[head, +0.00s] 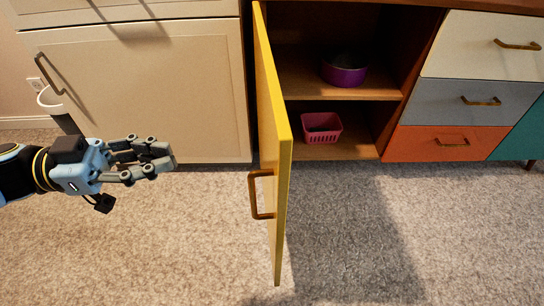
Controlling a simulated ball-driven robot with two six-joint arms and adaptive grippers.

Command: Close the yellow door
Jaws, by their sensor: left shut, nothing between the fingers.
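The yellow door (270,130) stands wide open, swung out from the left side of the wooden cabinet toward me. Its bronze handle (254,195) is on the door's left-facing side, near the free edge. My left gripper (170,158) is shut and empty, to the left of the door and clear of it, at about the handle's height in the picture. My right gripper is not in view.
The open cabinet holds a purple bowl (344,72) on its shelf and a pink basket (321,127) below. White, grey and orange drawers (440,143) are at the right. A cream cabinet (150,80) stands behind my left gripper. The carpet (170,255) is clear.

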